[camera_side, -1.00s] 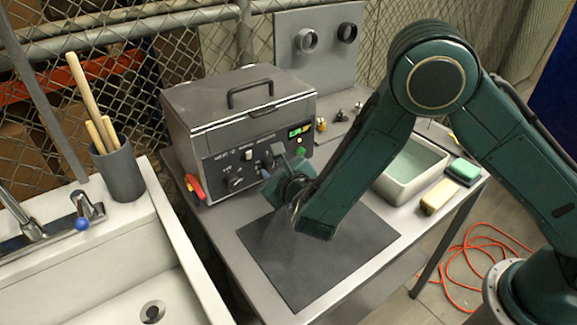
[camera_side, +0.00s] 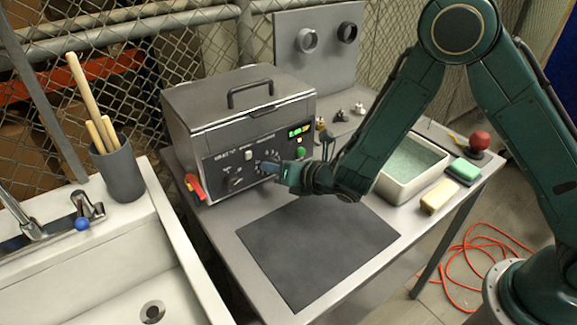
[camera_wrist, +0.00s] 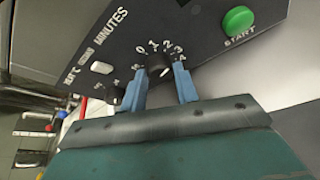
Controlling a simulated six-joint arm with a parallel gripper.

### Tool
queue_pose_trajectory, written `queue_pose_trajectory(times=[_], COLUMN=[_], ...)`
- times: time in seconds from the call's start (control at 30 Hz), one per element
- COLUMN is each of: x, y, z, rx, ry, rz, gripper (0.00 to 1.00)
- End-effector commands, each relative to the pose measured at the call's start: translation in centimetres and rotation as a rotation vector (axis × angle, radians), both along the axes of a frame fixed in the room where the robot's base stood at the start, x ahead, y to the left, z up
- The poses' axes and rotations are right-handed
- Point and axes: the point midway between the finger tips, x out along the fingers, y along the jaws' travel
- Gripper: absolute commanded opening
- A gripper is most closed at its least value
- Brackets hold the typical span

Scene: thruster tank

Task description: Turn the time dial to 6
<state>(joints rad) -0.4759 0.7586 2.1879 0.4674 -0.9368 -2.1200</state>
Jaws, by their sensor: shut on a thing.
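The time dial (camera_wrist: 159,66) is a black knob under the word MINUTES, with a white numbered scale around it, in the wrist view. My gripper (camera_wrist: 162,84) has its blue fingers on both sides of this dial and is shut on it. The knob's white mark appears to be near 1 or 2, but I cannot read it surely. In the side view my gripper (camera_side: 272,168) reaches the front panel of the grey tank (camera_side: 240,110), and its fingers largely hide the dial.
A green START button (camera_wrist: 238,19) sits beside the dial. A second black knob (camera_side: 234,182) is at the panel's lower left. A red-handled tool (camera_side: 194,186) stands left of the tank. A dark mat (camera_side: 315,245) lies clear in front, and a liquid-filled basin (camera_side: 410,185) stands right.

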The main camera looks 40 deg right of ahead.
Motion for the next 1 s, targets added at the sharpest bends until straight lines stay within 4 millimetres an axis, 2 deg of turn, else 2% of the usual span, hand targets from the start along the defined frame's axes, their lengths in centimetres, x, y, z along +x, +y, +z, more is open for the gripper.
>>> queue_pose_trajectory(times=[0.4, 1.0], x=[0.13, 0.16], y=[-0.35, -0.48], z=[-0.03, -0.12], rx=[0.266, 0.45], ry=[-0.005, -0.007], rz=[-0.002, -0.002], gripper=[0.07, 0.07])
